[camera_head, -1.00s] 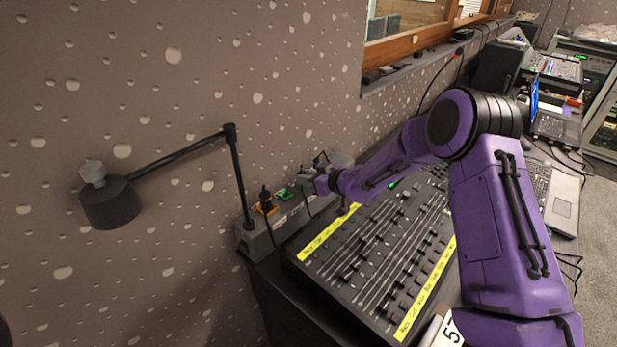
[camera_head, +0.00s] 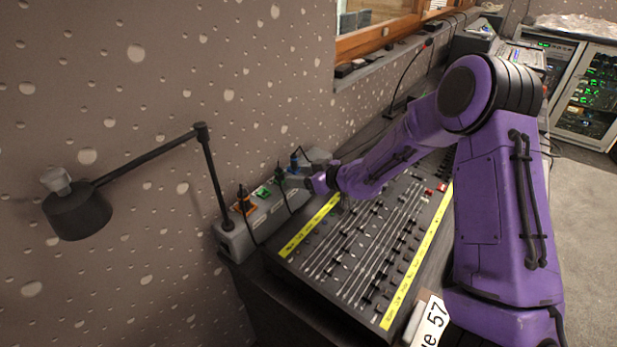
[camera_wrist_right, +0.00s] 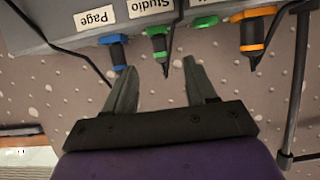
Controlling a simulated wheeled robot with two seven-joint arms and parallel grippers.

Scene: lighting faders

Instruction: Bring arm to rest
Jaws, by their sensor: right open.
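My right arm, purple with black joints, reaches over the mixing desk from the right side of the head view. Its gripper (camera_head: 305,178) is at the grey connector box, partly hidden by the wrist. In the right wrist view, the two grey fingers of this gripper (camera_wrist_right: 158,73) stand apart with nothing between them. The green plug (camera_wrist_right: 158,44) shows just beyond the fingers, the blue plug (camera_wrist_right: 118,54) left of them and the orange plug (camera_wrist_right: 251,36) to the right. I cannot tell whether a finger touches any plug. My left gripper is not in view.
The mixing desk (camera_head: 345,255) with its faders lies below the arm. The connector box (camera_head: 262,217) stands along the wall, with cables hanging from its plugs. A black jointed lamp (camera_head: 80,212) sticks out at left. A window ledge (camera_head: 400,55) and equipment racks (camera_head: 590,95) are behind.

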